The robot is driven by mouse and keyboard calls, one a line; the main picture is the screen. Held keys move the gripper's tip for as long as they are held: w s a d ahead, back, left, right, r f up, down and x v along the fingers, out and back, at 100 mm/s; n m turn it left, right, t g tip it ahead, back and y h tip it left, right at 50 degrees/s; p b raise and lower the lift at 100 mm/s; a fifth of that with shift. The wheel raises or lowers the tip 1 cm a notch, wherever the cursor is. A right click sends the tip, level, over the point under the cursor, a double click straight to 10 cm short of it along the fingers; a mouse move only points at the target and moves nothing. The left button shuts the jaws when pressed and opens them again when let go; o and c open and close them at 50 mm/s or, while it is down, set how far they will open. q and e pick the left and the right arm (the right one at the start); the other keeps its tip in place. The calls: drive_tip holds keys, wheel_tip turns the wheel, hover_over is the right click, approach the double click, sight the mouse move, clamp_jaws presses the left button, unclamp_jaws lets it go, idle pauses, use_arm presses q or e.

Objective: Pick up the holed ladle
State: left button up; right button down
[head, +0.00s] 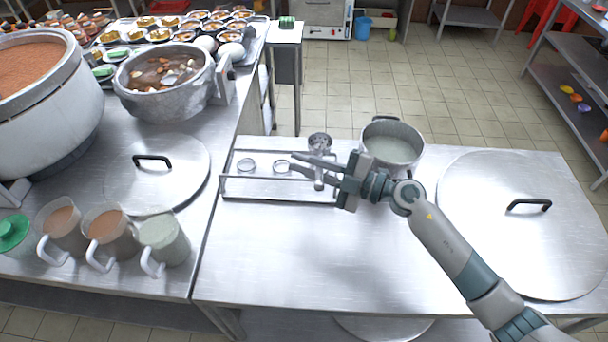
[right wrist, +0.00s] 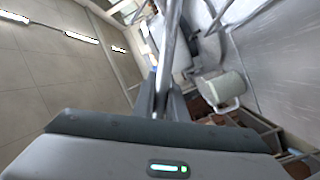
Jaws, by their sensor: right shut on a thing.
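The holed ladle (head: 319,141) shows in the head view as a dark, speckled metal bowl at the right end of a metal rack (head: 232,188) on the middle table. My right gripper (head: 318,168) is at the ladle, just below its bowl in the picture, and is shut on it. In the right wrist view a shiny metal rod, the ladle's handle (right wrist: 168,55), runs up between the fingers of my right gripper (right wrist: 163,103). I cannot tell whether the ladle is clear of the rack. My left gripper is not in view.
A pot of pale liquid (head: 390,148) stands right behind my right wrist. A large lid (head: 480,220) lies at the right. On the left table are a soup pot (head: 150,105), a lid (head: 180,180) and several jugs (head: 165,240). The front middle of the table is clear.

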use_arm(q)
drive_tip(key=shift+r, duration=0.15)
use_arm(e)
drive_tip(key=shift+r, duration=1.35)
